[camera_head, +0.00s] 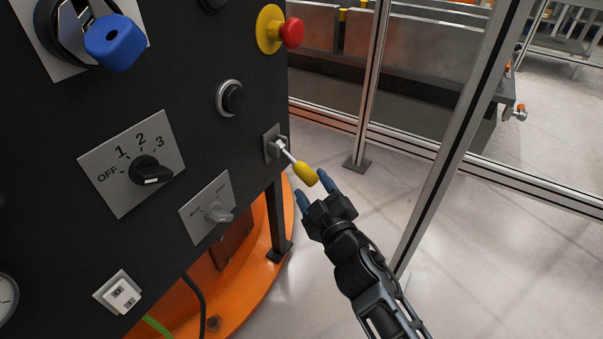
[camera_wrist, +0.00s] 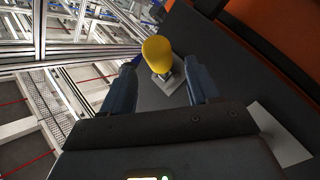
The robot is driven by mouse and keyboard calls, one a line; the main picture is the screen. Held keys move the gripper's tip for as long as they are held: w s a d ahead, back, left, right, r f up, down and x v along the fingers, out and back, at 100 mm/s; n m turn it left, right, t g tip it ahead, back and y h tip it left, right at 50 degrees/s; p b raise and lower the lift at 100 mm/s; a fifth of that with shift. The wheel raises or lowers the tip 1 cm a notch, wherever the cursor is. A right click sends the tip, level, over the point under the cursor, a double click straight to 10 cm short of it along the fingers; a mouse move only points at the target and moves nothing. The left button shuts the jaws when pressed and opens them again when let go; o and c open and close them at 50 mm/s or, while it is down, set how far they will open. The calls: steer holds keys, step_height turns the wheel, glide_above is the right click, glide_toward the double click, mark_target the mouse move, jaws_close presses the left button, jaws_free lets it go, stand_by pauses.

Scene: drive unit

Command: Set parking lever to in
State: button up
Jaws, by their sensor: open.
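The parking lever is a short metal rod with a yellow handle (camera_head: 305,173), fixed to a small grey plate (camera_head: 272,143) at the right edge of the black panel. It sticks out from the panel and slants down to the right. My gripper (camera_head: 314,190) is open, with its blue fingers just beyond the handle's end. In the wrist view the yellow handle (camera_wrist: 158,50) shows between and ahead of the two fingertips of my gripper (camera_wrist: 163,75). I cannot tell whether a finger touches it. No lever markings are readable.
A rotary selector (camera_head: 146,170), a small grey switch (camera_head: 216,212) and a black push button (camera_head: 231,98) sit left of the lever. A red emergency button (camera_head: 291,33) is above it. A metal fence post (camera_head: 455,140) stands right of my arm.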

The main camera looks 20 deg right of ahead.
mark_target(303, 170)
steer(key=w, duration=0.7)
steer(key=shift+d, duration=0.15)
steer(key=shift+s, duration=0.1)
jaws_close()
stand_by(0.3)
